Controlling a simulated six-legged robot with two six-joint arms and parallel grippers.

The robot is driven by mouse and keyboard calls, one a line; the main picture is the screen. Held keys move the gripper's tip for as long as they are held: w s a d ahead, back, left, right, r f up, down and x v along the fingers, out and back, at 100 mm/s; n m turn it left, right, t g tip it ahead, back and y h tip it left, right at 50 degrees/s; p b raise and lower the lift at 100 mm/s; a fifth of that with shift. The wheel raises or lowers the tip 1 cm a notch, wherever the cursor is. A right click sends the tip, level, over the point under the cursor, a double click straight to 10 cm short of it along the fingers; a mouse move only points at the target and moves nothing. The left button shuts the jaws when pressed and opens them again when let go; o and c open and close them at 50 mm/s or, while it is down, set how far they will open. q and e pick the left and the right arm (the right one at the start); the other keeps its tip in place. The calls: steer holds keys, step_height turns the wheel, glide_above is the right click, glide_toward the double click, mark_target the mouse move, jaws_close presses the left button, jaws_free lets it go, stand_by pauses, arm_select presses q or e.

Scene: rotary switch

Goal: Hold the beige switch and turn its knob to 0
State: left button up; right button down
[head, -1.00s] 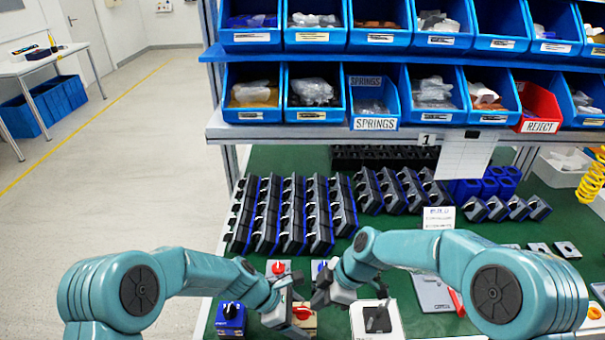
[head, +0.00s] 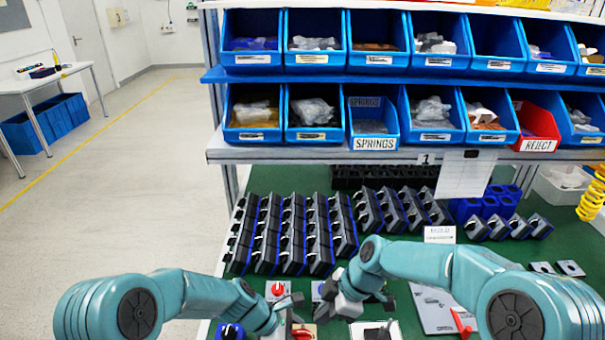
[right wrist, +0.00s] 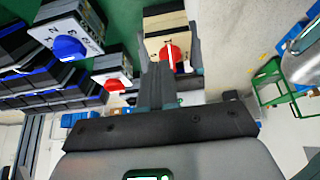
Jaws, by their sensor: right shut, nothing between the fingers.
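The beige switch (head: 304,328) with a red knob sits at the front of the bench, cut by the lower edge of the head view. In the right wrist view the beige switch (right wrist: 158,22) shows its red knob (right wrist: 170,55) with a white pointer bar; its scale is too small to read. My right gripper (head: 328,303) is shut and empty, behind and right of the switch; in the wrist view its fingers (right wrist: 160,85) overlap the switch, contact unclear. My left gripper (head: 290,312) is beside the switch on its left; its jaw gap is unclear.
A white switch with a red knob (head: 277,290) and one with a blue knob (head: 318,290) stand just behind. A blue switch (head: 229,331) is at the left. A white box (head: 375,332) stands to the right. Rows of dark switches (head: 290,235) fill the bench behind.

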steer(key=shift+r, duration=1.55)
arm_select(q)
steer(key=o, duration=1.1)
